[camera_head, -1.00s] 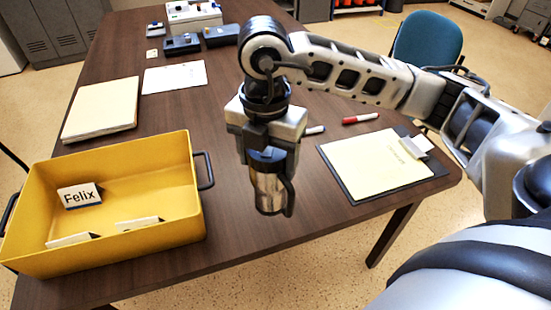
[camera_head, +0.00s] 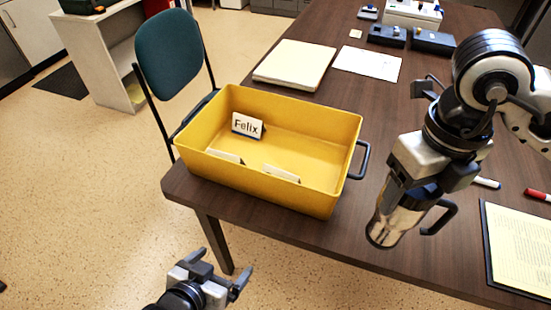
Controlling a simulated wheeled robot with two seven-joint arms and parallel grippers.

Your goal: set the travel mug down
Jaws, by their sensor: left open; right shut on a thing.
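The travel mug (camera_head: 391,221) is silver with a dark top and a dark handle. My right gripper (camera_head: 408,187) is shut on its upper part and points down over the brown table (camera_head: 330,235), to the right of the yellow crate. The mug is slightly tilted in the picture. I cannot tell whether its base touches the table. My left gripper (camera_head: 211,270) is open and empty, low in the picture, in front of the table's near left edge and over the floor.
The yellow crate (camera_head: 275,190) holds a "Felix" name card (camera_head: 247,126) and two other cards. A clipboard (camera_head: 520,245) and markers lie to the right. A folder (camera_head: 294,65), paper and dark devices are farther back. A teal chair (camera_head: 168,52) stands at left.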

